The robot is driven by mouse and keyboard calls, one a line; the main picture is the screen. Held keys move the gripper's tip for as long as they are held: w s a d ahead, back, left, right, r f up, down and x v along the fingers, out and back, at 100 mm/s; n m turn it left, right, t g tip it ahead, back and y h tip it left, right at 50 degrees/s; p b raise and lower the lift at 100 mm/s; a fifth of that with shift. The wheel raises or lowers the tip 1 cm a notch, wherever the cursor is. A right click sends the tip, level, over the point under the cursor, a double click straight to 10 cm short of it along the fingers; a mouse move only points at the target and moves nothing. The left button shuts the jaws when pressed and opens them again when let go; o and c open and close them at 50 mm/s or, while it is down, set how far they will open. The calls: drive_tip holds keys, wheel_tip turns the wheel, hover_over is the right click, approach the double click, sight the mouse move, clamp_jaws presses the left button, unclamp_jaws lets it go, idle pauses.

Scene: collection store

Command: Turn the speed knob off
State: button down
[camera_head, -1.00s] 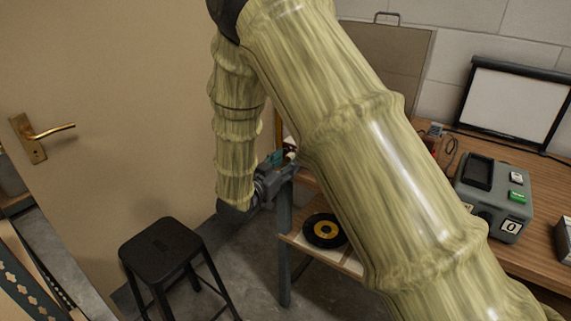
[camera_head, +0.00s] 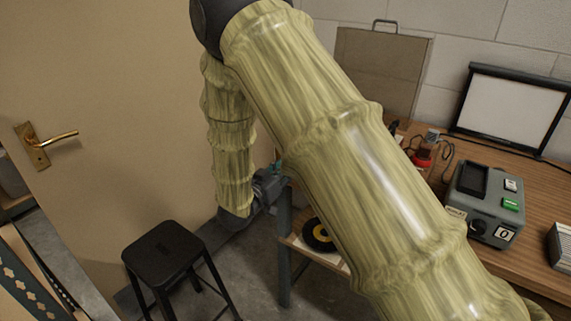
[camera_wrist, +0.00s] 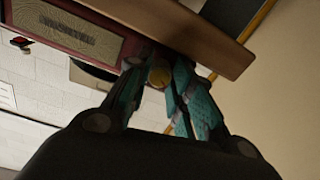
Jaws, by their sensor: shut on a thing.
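A small round brass-coloured knob (camera_wrist: 159,76) shows between my gripper's teal fingers in the wrist view. It sits by the dark red front of a device with a patterned panel (camera_wrist: 80,33), beside a wooden edge (camera_wrist: 205,42). My gripper (camera_wrist: 159,65) is shut on the knob, one finger on each side. Any marking on the knob is too small to read. In the head view my gripper (camera_head: 277,167) is at the left end of the workbench, mostly hidden behind my arm, and the knob is hidden.
A grey-green box (camera_head: 485,205) with a green button and a framed white panel (camera_head: 510,108) stand on the wooden workbench (camera_head: 530,190). A black disc (camera_head: 318,237) lies on the shelf below. A black stool (camera_head: 163,252) stands left, near the door (camera_head: 120,100).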

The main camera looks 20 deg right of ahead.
idle(0.3)
drive_tip(key=c, duration=1.2)
unclamp_jaws()
drive_tip(key=shift+a, duration=0.1)
drive_tip(key=shift+c, duration=0.2)
drive_tip(key=shift+f+b, duration=0.15)
drive_tip(key=shift+b, duration=0.25)
